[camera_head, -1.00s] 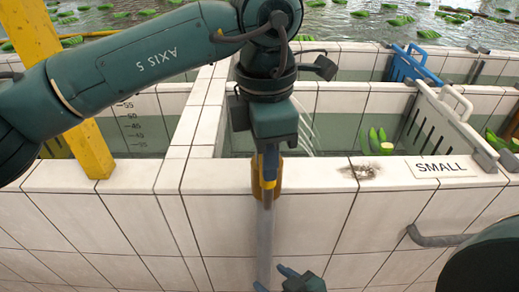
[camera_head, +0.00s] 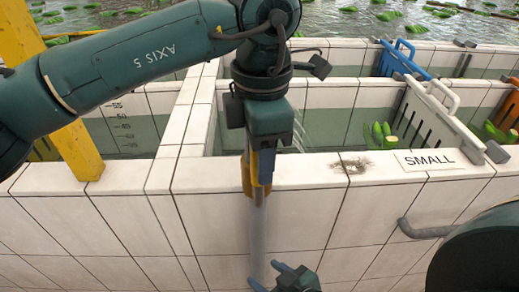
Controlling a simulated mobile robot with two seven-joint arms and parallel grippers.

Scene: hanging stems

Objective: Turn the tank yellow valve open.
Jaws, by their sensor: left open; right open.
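The yellow valve (camera_head: 246,178) is on the front face of the white-tiled tank wall (camera_head: 315,205), just below its top edge, on a grey vertical pipe (camera_head: 258,225). My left gripper (camera_head: 261,178) points down in front of the valve and hides much of it. Its fingers are open and overlap the yellow part; I cannot tell whether they touch it or stand around it. My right gripper (camera_head: 285,273) is open and empty at the bottom of the view, close to the lower pipe.
A "SMALL" sign (camera_head: 430,160) lies on the wall top. Behind it, a tank holds green stems (camera_head: 376,133) and a white slotted gate (camera_head: 428,115). A yellow post (camera_head: 78,150) stands left. A grey handle (camera_head: 425,230) juts from the wall at right.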

